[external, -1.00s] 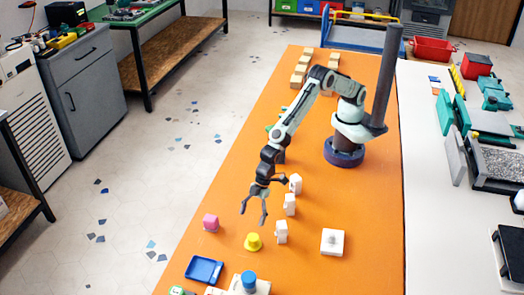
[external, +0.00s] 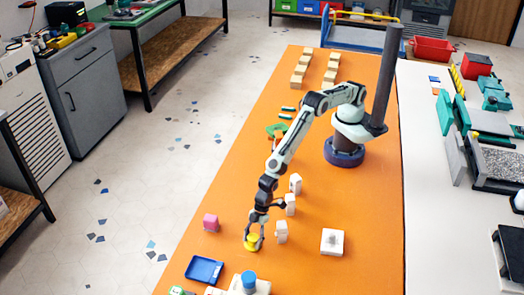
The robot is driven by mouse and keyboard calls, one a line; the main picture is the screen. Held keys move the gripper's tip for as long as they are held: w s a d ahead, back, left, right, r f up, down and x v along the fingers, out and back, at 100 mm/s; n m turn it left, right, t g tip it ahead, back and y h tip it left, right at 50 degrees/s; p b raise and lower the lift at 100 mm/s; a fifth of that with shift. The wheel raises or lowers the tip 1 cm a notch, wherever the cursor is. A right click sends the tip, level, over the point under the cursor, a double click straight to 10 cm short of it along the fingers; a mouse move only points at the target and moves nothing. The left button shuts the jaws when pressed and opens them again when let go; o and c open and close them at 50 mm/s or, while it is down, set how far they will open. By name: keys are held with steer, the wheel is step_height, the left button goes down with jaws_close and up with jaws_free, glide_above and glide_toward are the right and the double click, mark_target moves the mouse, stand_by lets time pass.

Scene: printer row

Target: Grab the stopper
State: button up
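A yellow flanged piece (external: 251,244), which looks like the stopper, stands on the orange table near its front. My gripper (external: 255,238) is lowered over it, with a finger on either side of its top. Whether the fingers touch it or are closed on it is too small to tell. The fingers hide part of the yellow piece.
A blue tray (external: 204,270) and a blue-topped white piece (external: 249,281) are nearer the front. A white square piece (external: 332,242) lies at right.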

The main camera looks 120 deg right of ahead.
jaws_close()
